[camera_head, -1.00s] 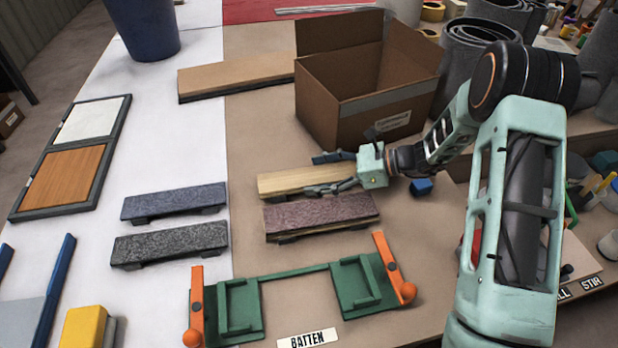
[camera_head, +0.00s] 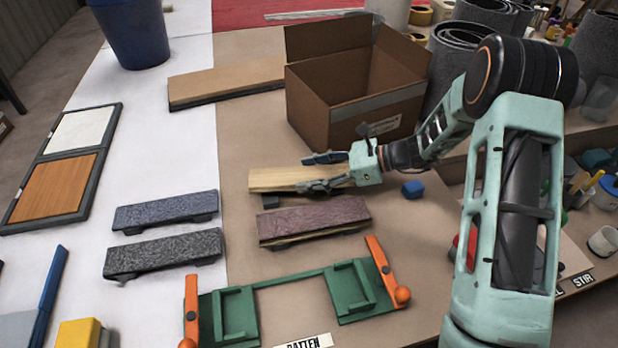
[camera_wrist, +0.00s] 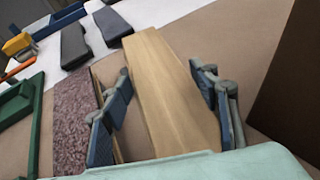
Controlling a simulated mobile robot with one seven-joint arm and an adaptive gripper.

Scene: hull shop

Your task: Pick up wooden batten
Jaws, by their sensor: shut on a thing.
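The wooden batten (camera_head: 275,179), a pale plain-grained bar, is held in my gripper (camera_head: 305,173) by its long sides, near its right part. It appears a little above its dark support block (camera_head: 270,201), which shows below its left end. In the wrist view the batten (camera_wrist: 172,95) runs between the two blue-grey fingers of my gripper (camera_wrist: 163,90). The gripper is shut on it. The batten's right end is hidden behind the gripper in the head view.
A purple-brown covered bar (camera_head: 315,218) lies just in front. Two grey bars (camera_head: 165,255) lie to the left. An open cardboard box (camera_head: 345,110) stands close behind. A green fixture with orange levers (camera_head: 290,280) is nearer the front.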

